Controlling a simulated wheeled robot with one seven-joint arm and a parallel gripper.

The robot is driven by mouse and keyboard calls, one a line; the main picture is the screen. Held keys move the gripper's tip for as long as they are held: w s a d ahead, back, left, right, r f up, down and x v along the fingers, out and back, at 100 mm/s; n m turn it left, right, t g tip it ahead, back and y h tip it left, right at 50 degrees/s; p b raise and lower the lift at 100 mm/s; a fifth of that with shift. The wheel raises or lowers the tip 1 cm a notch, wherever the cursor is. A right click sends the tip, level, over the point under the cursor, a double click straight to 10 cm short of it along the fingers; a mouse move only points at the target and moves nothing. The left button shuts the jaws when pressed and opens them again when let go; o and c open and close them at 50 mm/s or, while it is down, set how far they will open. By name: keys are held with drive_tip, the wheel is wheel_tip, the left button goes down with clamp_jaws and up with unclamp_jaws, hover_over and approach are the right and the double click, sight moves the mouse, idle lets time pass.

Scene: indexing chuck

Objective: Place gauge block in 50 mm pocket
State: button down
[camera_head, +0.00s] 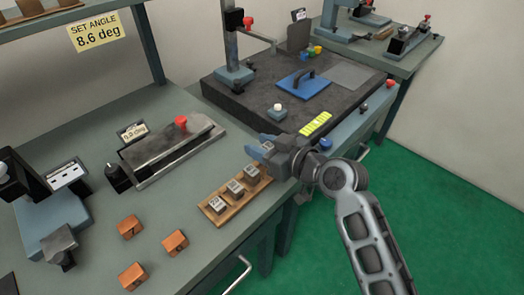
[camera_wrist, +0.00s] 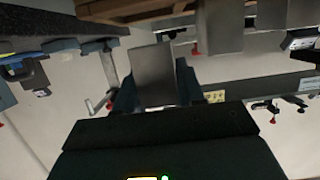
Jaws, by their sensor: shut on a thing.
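My gripper (camera_head: 266,151) is above the front edge of the left bench, just beyond the far right end of a wooden tray (camera_head: 229,213). In the wrist view, my gripper (camera_wrist: 158,88) is shut on a grey metal gauge block (camera_wrist: 153,72), with a dark blue finger on each side. Three grey blocks with labelled tops stand in the tray: a near one (camera_head: 217,205), a middle one (camera_head: 236,188) and a far one (camera_head: 252,173). The tray's edge (camera_wrist: 130,10) also shows in the wrist view. The labels are too small to read surely.
Several orange-brown blocks (camera_head: 131,227) lie left of the tray. A grey fixture with a red knob (camera_head: 181,122) stands behind it. A dark surface plate (camera_head: 300,118) holding a blue tool (camera_head: 300,84) is at the back right. A sign (camera_head: 97,32) reads 8.6 deg.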

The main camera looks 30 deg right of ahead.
drive_tip(key=shift+f, duration=1.15)
drive_tip(key=shift+f, duration=0.1)
drive_tip(key=shift+f, duration=0.1)
drive_tip(key=c, duration=1)
unclamp_jaws()
drive_tip(key=shift+o, duration=0.2)
drive_tip(key=b+v, duration=0.2)
drive_tip(key=v, duration=1)
drive_tip(key=shift+b, duration=0.35)
